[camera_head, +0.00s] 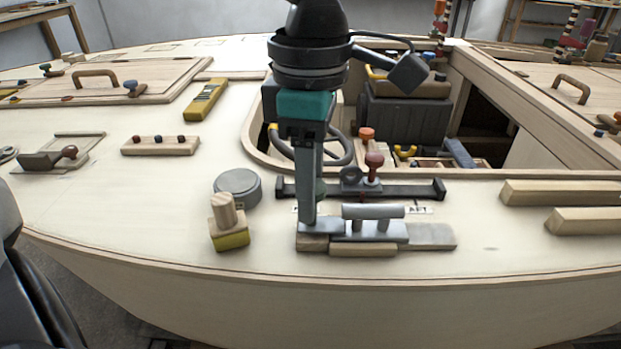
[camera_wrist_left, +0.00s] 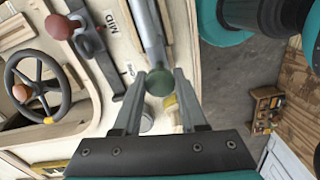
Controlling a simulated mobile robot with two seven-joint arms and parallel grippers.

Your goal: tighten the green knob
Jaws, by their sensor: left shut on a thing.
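The green knob (camera_wrist_left: 160,83) shows in the left wrist view as a small dark green disc between the fingertips of my left gripper (camera_wrist_left: 160,76). The fingers are shut on its two sides. In the head view my left gripper (camera_head: 309,215) points straight down over a grey metal fitting (camera_head: 372,232) with a rounded bar, on a wooden base near the hull's front edge. My right gripper is not in view.
A black track (camera_head: 410,191) with a maroon-knobbed lever (camera_head: 374,166) lies just behind the fitting. A grey round can (camera_head: 238,186) and a yellow block with a wooden peg (camera_head: 229,235) stand to the left. An open hatch lies behind.

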